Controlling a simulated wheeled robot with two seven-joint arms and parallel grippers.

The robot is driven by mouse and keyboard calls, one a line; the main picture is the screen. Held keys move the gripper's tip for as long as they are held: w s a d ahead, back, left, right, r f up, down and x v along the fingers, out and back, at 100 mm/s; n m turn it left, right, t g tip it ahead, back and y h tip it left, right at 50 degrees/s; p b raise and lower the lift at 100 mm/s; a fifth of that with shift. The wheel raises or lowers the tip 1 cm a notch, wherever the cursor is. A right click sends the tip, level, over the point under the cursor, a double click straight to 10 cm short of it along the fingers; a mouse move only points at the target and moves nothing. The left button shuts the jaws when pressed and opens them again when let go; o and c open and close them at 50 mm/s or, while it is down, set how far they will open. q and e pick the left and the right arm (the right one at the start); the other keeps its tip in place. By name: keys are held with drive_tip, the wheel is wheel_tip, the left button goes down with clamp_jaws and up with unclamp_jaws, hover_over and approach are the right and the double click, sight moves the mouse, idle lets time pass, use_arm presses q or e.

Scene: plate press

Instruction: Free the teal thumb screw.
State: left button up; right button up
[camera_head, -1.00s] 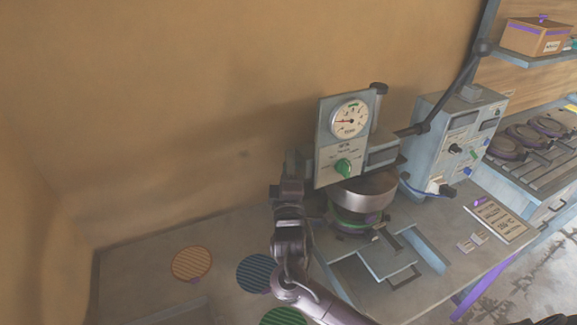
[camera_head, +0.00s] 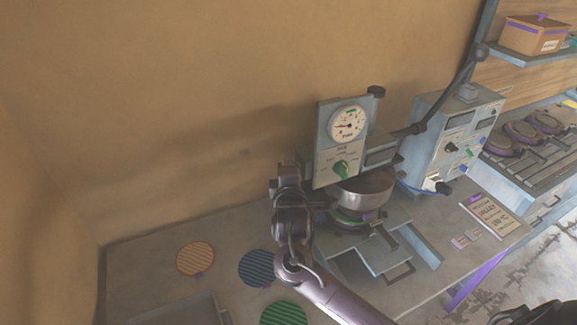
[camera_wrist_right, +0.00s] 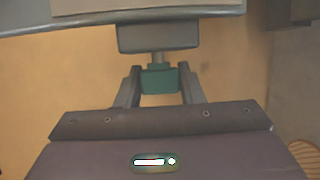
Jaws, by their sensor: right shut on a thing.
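The teal thumb screw (camera_wrist_right: 159,79) shows in the right wrist view, on a short shaft below a grey block (camera_wrist_right: 158,36). My right gripper (camera_wrist_right: 160,84) is shut on it, with a finger on each side. In the head view my right gripper (camera_head: 287,172) is at the left side of the press (camera_head: 323,143), and the screw is hidden there. My left gripper is not in view.
Orange (camera_head: 195,259), blue (camera_head: 257,267) and green (camera_head: 283,314) striped discs lie on the bench left of and below my arm. A grey control box (camera_head: 440,140) stands right of the press. A wall rises close behind.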

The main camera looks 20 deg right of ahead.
drive_tip(key=shift+n+g+y, duration=0.3)
drive_tip(key=shift+g, duration=0.4)
drive_tip(key=o, duration=1)
drive_tip(key=b+v, duration=0.1)
drive_tip(key=v, duration=0.6)
drive_tip(key=shift+s+a+r, duration=0.15)
drive_tip(key=shift+s+a, duration=0.05)
drive_tip(key=shift+s, duration=0.15)
